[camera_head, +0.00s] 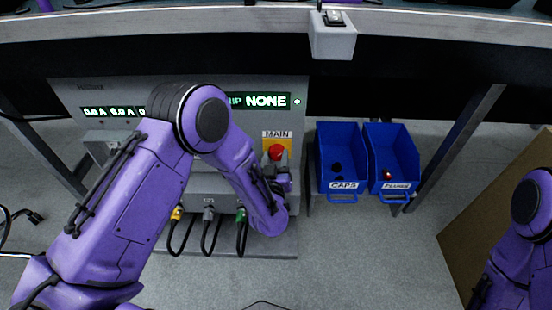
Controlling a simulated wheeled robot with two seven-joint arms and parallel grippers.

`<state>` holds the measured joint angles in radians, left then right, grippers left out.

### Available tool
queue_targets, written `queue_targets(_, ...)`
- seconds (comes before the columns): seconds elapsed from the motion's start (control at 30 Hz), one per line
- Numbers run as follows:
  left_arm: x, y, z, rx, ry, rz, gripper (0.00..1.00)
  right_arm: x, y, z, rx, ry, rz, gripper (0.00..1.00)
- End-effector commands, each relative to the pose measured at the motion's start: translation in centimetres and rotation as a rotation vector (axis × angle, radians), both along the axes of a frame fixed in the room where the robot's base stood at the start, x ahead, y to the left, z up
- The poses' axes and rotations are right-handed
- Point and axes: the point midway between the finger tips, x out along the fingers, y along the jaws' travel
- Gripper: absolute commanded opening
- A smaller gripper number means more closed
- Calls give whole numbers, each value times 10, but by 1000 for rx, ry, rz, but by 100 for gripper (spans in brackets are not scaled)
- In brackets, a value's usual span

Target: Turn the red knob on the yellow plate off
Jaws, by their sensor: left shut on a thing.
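The red knob (276,152) sits on the yellow plate (284,140) under a "MAIN" label, on the front of a grey power unit (75,95). My left arm reaches across the unit, and my left gripper (278,168) is at the knob's lower side, shut on it as far as I can see. The fingers are small and partly hidden by the wrist. My right arm shows at the right edge, but its gripper is out of view.
Blue bins marked "CAPS" (343,186) and "PLUGS" (393,186) stand right of the unit. Yellow, grey and green plugs with black cables sit below. A bench edge (430,28) with a switch box (332,40) runs above. A brown board (480,225) stands at right.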

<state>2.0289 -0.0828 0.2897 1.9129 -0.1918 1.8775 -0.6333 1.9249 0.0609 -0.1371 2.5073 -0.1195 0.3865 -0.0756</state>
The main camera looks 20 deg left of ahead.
Motion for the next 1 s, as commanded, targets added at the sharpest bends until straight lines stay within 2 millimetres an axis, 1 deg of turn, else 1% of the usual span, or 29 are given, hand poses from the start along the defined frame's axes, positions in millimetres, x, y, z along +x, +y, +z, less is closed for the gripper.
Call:
queue_targets(0.27,-1,-1,0,-144,-40,-4,18,8,2,3,-20,-61,-42,0)
queue_targets(0.7,-1,-1,-1,-537,-151,-4,18,28,4,9,-67,-208,-146,0)
queue_targets(1.0,-1,-1,-3,-811,-228,-4,18,39,5,14,-93,-290,-204,0)
